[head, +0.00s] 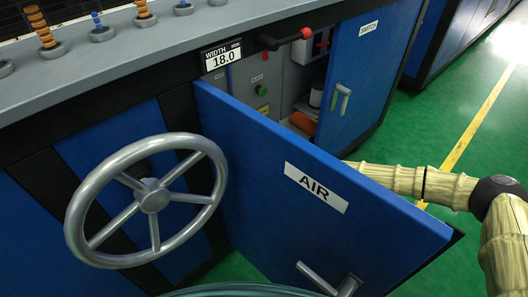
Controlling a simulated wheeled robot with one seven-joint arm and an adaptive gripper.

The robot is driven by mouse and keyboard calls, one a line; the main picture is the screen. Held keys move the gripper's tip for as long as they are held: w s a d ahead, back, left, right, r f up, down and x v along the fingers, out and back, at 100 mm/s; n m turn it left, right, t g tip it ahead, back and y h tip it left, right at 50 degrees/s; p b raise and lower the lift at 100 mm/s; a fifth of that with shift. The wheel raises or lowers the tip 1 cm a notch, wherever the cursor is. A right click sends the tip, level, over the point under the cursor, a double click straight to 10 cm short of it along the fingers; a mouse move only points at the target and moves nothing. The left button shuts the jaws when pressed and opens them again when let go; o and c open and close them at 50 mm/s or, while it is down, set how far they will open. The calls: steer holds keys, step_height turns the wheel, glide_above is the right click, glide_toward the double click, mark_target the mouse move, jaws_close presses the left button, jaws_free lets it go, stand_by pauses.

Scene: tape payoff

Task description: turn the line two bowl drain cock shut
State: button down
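I cannot make out the line two bowl drain cock in the head view. A blue door (260,165) labelled AIR stands swung open, and it hides part of the cabinet behind it. My tan arm reaches in from the right and passes out of sight behind the AIR door. My gripper is hidden, so its hold and its distance from anything inside do not show.
A large grey handwheel (152,195) stands left of the door. Inside the cabinet are a green button (263,109), an orange object (303,122) and a white cylinder (316,97). A blue door (366,65) labelled SWITCH is to the right. Green floor (430,125) is open at right.

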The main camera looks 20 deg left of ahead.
steer(key=shift+d+f, duration=0.1)
steer(key=c, duration=1.4)
jaws_free()
steer(key=shift+c, duration=0.2)
steer(key=shift+s, duration=0.1)
steer(key=v, duration=1.2)
